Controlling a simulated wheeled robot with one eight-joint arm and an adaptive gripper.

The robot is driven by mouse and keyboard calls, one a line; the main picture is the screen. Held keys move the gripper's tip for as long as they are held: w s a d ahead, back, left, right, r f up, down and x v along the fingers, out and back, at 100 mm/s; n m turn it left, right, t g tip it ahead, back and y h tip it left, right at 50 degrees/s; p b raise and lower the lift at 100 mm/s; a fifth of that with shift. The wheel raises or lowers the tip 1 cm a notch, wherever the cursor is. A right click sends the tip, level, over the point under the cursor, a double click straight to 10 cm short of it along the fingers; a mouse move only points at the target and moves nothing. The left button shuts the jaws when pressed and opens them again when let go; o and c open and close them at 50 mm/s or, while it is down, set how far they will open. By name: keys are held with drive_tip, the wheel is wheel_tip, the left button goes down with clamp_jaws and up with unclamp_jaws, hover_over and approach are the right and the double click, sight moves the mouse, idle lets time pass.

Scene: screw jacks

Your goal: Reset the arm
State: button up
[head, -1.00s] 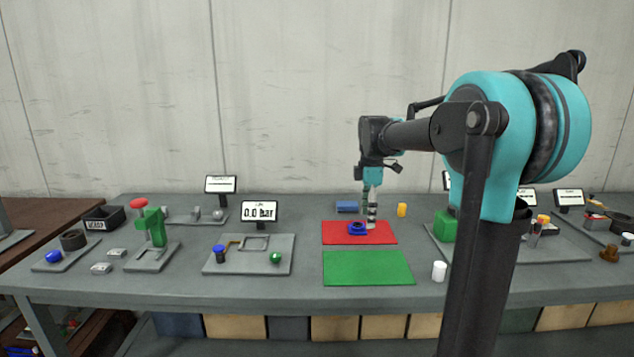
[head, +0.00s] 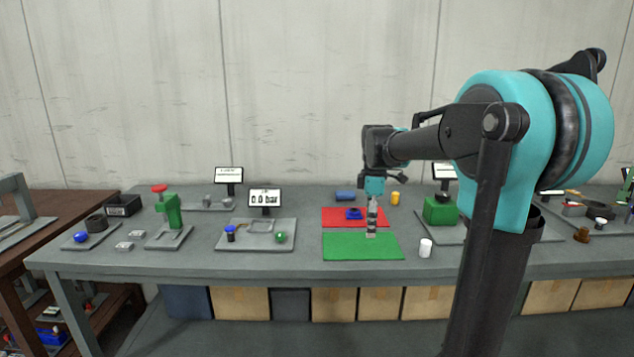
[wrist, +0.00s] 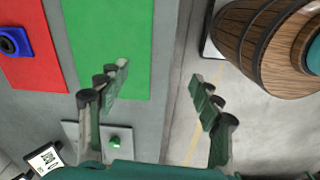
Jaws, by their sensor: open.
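My gripper (head: 371,228) hangs from my teal and black arm over the front part of the workbench, in line with the green mat in the head view. In the wrist view my gripper (wrist: 160,95) has its two dark green fingers spread wide with nothing between them. Below them lie the bench's front edge, the green mat (wrist: 105,40) and the floor.
A white cylinder (head: 425,248) stands to the right. A wooden barrel (wrist: 262,40) stands beside the bench.

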drive_tip(key=s+d+f+m+t, duration=0.1)
drive_tip(key=s+f+m, duration=0.7)
drive_tip(key=s+f, duration=0.1)
drive_tip(key=s+d+f+m+t, duration=0.2)
drive_tip(key=s+f+m, duration=0.5)
drive_tip(key=s+f, duration=0.3)
drive_tip(key=shift+s+d+f+m+t, duration=0.2)
drive_tip(key=shift+s+d+m+t, duration=0.15)
drive_tip(key=shift+s, duration=0.85)
drive_tip(key=shift+a, duration=0.1)
